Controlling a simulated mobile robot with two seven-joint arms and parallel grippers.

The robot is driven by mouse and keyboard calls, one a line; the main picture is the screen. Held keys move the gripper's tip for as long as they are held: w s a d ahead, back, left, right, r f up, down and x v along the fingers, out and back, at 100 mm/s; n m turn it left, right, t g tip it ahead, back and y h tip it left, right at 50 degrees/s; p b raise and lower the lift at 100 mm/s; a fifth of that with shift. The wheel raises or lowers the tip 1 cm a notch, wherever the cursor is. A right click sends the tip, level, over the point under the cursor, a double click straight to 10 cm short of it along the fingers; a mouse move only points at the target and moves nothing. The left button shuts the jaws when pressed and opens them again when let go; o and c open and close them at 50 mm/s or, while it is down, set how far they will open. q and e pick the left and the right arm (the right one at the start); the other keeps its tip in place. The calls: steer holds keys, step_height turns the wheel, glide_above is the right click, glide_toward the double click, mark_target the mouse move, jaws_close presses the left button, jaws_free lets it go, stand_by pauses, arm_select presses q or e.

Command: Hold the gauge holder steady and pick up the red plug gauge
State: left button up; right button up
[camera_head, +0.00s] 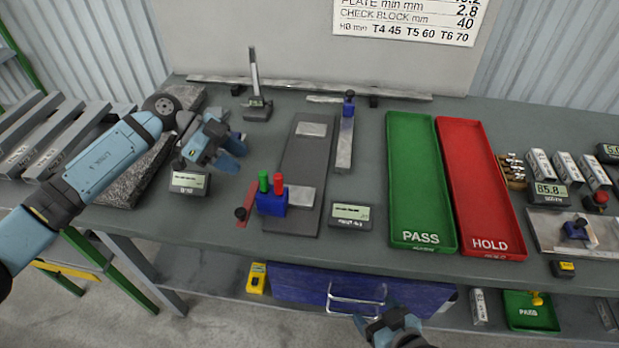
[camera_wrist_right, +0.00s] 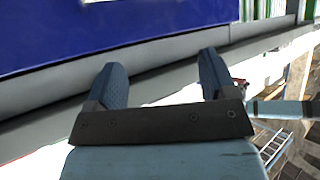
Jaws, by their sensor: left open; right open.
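The blue gauge holder (camera_head: 272,204) stands on the table at the near left, by the dark grey plate. The red plug gauge (camera_head: 278,184) and a green plug gauge (camera_head: 263,182) stand upright in it. My left gripper (camera_head: 237,155) is open and empty, above the table to the upper left of the holder. My right gripper (camera_head: 368,322) is low, in front of the table's near edge. In the right wrist view the right gripper (camera_wrist_right: 162,75) is open with nothing between its fingers.
A green PASS tray (camera_head: 424,240) and a red HOLD tray (camera_head: 490,245) lie right of the holder. Small displays (camera_head: 350,214) (camera_head: 188,184) sit near the front edge.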

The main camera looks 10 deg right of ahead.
steer(key=w+a+r+n+t+y, duration=0.2)
steer(key=w+a+r+n+y, duration=0.25)
steer(key=r+n, duration=0.45)
steer(key=w+a+r+n+t+y, duration=0.1)
steer(key=w+a+r+n+y, duration=0.2)
steer(key=w+r+n+y, duration=0.5)
steer(key=n+g+h, duration=0.3)
steer(key=n+g, duration=0.7)
steer(key=n, duration=1.9)
glide_toward(287, 195)
steer(key=shift+s+d+r, duration=0.25)
steer(key=shift+s+r, duration=0.2)
steer(key=shift+r, duration=0.05)
steer(key=shift+n+h, duration=0.25)
steer(key=shift+n, duration=0.05)
steer(key=x, duration=1.3)
steer(key=shift+w+a, duration=0.2)
steer(key=shift+a, duration=0.15)
